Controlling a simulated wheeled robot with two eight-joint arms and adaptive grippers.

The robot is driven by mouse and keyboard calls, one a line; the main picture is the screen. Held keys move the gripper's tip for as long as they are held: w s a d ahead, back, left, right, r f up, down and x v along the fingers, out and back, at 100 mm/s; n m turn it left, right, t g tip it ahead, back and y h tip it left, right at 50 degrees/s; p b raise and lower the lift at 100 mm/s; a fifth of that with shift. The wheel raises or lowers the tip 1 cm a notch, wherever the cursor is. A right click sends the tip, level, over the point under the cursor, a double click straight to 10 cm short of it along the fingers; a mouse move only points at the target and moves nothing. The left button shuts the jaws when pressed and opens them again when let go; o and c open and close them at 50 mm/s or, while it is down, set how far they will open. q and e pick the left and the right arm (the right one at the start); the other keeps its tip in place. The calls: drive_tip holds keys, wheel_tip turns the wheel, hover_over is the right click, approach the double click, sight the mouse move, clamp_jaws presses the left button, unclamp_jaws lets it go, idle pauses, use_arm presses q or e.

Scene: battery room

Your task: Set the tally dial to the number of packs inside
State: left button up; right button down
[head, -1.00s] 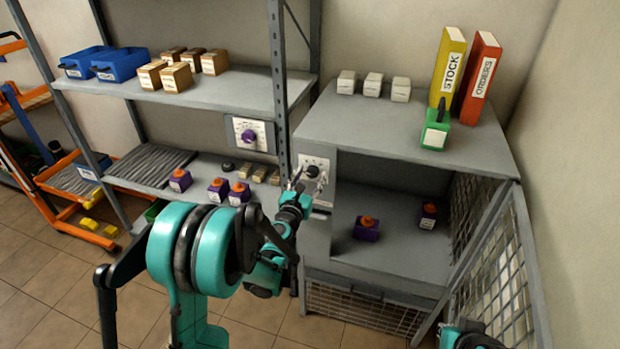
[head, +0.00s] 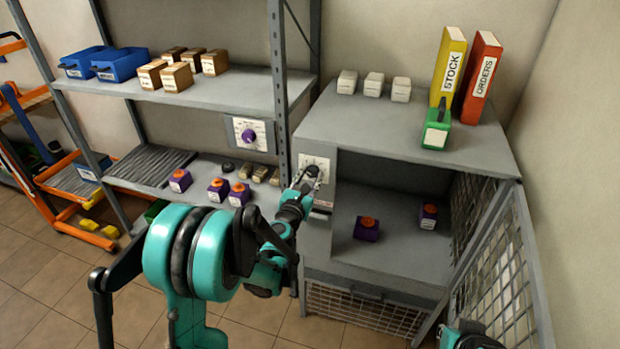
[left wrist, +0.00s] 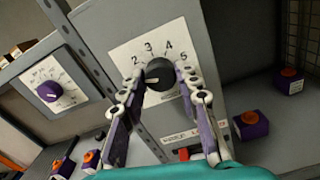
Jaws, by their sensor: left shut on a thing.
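The tally dial is a black round knob (left wrist: 160,74) on a white plate with 2, 3, 4 and 5 readable around it; the other marks are hidden by a finger. A pale line on the knob lies toward its left side; I cannot tell which number it meets. My left gripper (left wrist: 163,80) is shut on the knob, one finger on each side; it also shows in the head view (head: 309,174). Inside the open cabinet (head: 390,258) stand two purple packs with orange tops, one at the left (head: 366,230) and one farther right (head: 429,215).
A second dial, purple (head: 249,135), is on the shelf unit at left. Several purple packs, one of them here (head: 180,181), stand on the lower shelf. The mesh door (head: 490,275) hangs open at right.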

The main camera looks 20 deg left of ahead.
use_arm(q)
drive_tip(key=m+b, duration=0.1)
drive_tip(key=m, duration=0.4)
drive_tip(key=shift+m, duration=0.5)
idle(0.3)
drive_tip(key=o, duration=1.2)
drive_tip(key=shift+c, duration=0.2)
drive_tip(key=s, duration=1.2)
drive_tip(key=shift+a, duration=0.2)
